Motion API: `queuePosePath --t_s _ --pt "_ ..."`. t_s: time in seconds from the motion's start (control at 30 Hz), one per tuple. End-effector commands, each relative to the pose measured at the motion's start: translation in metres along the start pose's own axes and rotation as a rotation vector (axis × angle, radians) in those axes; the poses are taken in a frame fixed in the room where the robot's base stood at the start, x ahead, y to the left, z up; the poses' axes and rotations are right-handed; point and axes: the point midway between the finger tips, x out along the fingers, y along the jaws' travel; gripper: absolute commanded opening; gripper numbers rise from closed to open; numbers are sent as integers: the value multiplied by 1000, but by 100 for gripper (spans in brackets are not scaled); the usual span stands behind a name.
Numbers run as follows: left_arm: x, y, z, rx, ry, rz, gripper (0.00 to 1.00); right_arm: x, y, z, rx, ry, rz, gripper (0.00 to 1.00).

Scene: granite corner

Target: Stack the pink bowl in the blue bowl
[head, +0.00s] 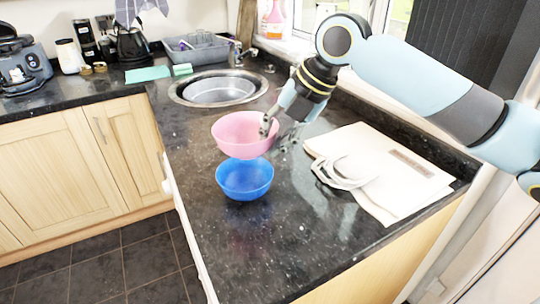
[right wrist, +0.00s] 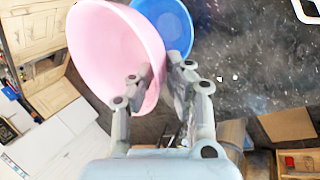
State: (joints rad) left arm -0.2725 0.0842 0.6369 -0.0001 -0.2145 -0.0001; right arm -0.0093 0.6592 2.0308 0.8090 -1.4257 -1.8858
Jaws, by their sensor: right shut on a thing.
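The pink bowl (head: 240,136) is held up by my right gripper (head: 268,127), which is shut on the right side of its rim. In the head view the pink bowl is just above and slightly behind the blue bowl (head: 244,180) and overlaps its far rim. The blue bowl stands upright and looks empty on the dark granite counter (head: 200,215). In the right wrist view the gripper fingers (right wrist: 155,90) pinch the wall of the pink bowl (right wrist: 110,45), and the blue bowl (right wrist: 170,22) shows partly behind it. My left gripper is not in view.
A cream cloth bag (head: 395,165) with white handles lies flat to the right. A round metal sink (head: 218,88) is behind the bowls. The counter in front of the blue bowl is clear.

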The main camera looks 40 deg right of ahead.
Motion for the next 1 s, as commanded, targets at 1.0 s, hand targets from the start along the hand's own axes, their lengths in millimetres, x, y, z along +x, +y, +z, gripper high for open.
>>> queuePosePath --t_s 1.0 --pt "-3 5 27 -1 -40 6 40 54 -20 2 -3 -1 1 0"
